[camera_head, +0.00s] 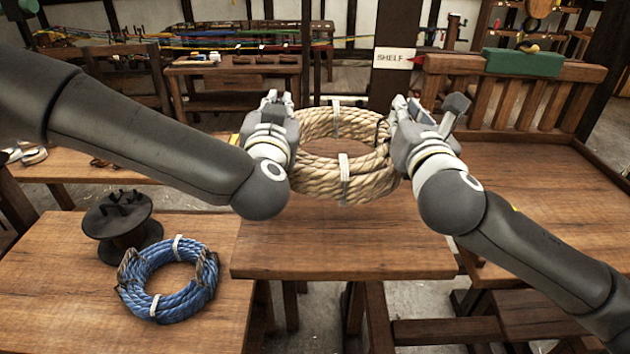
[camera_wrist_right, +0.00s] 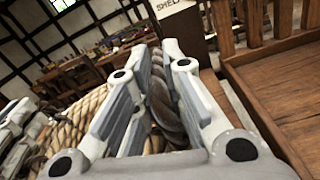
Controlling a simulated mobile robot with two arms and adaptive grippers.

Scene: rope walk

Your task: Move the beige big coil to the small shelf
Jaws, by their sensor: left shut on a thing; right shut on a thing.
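The beige big coil (camera_head: 343,178) is a thick ring of rope tied with white bands, seen between my two hands in the head view. My left gripper (camera_head: 279,104) is shut on its left side. My right gripper (camera_head: 402,108) is shut on its right side. In the right wrist view, the fingers of my right gripper (camera_wrist_right: 158,85) stand on either side of a darker rope part of the coil (camera_wrist_right: 166,112). The coil is over the wooden table top (camera_head: 340,250); I cannot tell whether it touches it. A "SHELF" sign (camera_head: 393,58) with an arrow hangs on a dark post behind.
A blue coil (camera_head: 170,280) and a dark spool (camera_head: 122,225) are on the lower-left table. At the right is a wooden bench with a slatted back (camera_head: 510,100) and a wide bare surface (camera_head: 550,190). A green box (camera_head: 523,62) sits on its top rail.

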